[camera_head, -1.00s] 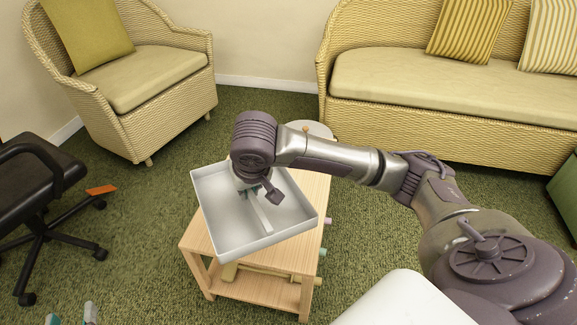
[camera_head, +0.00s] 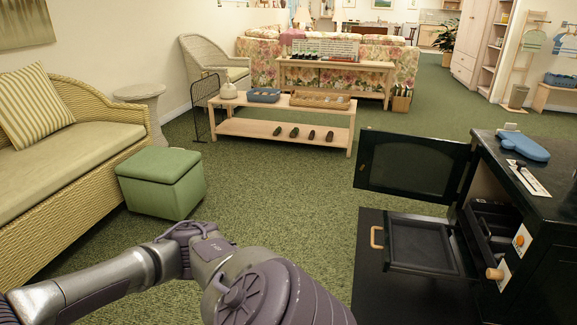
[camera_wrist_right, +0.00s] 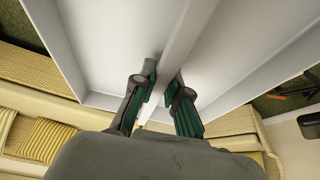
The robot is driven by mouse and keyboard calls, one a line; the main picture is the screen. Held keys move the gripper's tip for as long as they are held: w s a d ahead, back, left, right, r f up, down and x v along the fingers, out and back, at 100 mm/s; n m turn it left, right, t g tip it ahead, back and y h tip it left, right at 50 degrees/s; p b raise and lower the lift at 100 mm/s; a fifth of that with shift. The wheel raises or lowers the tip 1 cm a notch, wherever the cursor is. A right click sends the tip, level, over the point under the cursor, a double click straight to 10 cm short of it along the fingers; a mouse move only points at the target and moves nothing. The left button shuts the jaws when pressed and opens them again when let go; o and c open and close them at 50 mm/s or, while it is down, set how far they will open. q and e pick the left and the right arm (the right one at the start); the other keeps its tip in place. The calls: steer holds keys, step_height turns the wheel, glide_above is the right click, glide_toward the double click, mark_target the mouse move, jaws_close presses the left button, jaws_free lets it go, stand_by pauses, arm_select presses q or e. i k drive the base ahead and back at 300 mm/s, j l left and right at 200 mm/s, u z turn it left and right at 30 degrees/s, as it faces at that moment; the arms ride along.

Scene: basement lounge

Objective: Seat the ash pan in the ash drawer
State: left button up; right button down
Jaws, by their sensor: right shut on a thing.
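The ash pan (camera_wrist_right: 110,45) is a pale grey, square, shallow tray with a raised bar across its middle. It fills much of the right wrist view and is outside the head view. My right gripper (camera_wrist_right: 161,88) is shut on the pan's middle bar. The likely ash drawer (camera_head: 421,244) is a dark, shallow, empty-looking drawer pulled out of the black stove (camera_head: 545,185) at the right of the head view. It has a wooden handle (camera_head: 377,237) at its left end. My left gripper is out of view.
A dark door (camera_head: 411,163) stands open above the drawer, and a dark panel (camera_head: 385,285) extends below it. A blue mitt (camera_head: 523,145) lies on the stove top. A green ottoman (camera_head: 161,182) stands by the wicker sofa (camera_head: 60,155). Open carpet (camera_head: 290,190) lies between.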

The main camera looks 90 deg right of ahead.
mark_target(417, 247)
steer(key=l+z, duration=0.1)
steer(key=z, duration=0.35)
steer(key=l+z, duration=0.1)
steer(key=z, duration=0.35)
steer(key=i+z, duration=0.1)
steer(key=z, duration=0.35)
steer(key=l+z, duration=0.15)
steer(key=z, duration=0.3)
steer(key=i+z, duration=0.1)
steer(key=z, duration=0.35)
steer(key=i+z, duration=0.25)
steer(key=z, duration=0.15)
steer(key=i+z, duration=0.25)
steer(key=z, duration=0.15)
steer(key=i+j+z, duration=0.1)
steer(key=i+z, duration=0.25)
steer(key=k, duration=0.1)
